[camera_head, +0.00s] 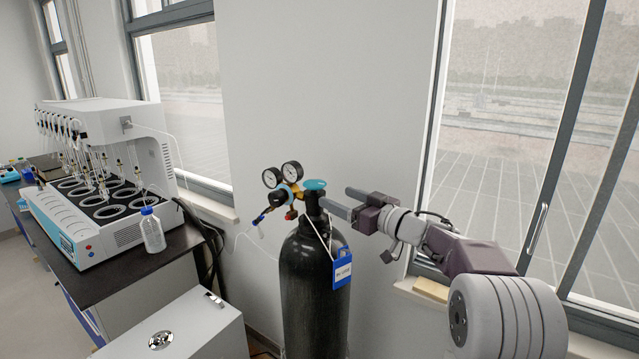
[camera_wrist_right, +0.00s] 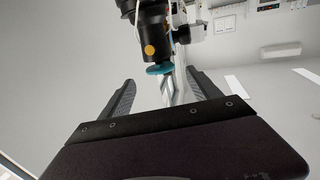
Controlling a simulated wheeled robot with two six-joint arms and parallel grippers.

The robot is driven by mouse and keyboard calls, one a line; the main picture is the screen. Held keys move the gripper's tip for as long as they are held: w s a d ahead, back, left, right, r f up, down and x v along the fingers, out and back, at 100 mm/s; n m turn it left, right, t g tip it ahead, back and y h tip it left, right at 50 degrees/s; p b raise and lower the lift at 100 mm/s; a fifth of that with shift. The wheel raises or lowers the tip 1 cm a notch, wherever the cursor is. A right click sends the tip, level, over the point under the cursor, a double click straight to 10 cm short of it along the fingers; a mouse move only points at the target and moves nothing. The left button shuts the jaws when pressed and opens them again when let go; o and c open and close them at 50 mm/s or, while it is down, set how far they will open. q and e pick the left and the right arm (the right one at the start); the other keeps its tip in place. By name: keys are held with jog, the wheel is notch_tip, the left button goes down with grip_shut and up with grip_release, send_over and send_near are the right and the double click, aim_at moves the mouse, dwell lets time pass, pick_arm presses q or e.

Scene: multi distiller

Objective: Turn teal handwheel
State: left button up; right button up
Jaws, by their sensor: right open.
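The teal handwheel (camera_head: 314,184) sits on top of the valve of a black gas cylinder (camera_head: 312,285). In the right wrist view the teal handwheel (camera_wrist_right: 160,69) lies just beyond the fingertips, in line with the gap between them. My right gripper (camera_head: 335,197) reaches in from the right at about the wheel's height. Its fingers (camera_wrist_right: 160,77) are apart with nothing between them, and I see no contact with the wheel. My left gripper is out of view.
Two gauges (camera_head: 281,174) and a regulator stand left of the wheel. A blue tag (camera_head: 342,269) hangs on the cylinder. A white distiller (camera_head: 105,180) and a bottle (camera_head: 152,230) stand on the dark bench at left. A wall and windows lie behind.

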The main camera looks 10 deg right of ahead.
aim_at(320, 188)
jog(key=p+x, duration=0.4)
jog(key=x, duration=0.4)
jog(key=shift+p, duration=0.35)
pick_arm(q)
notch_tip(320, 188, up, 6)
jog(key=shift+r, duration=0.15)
pick_arm(e)
jog(key=shift+s+d, duration=0.1)
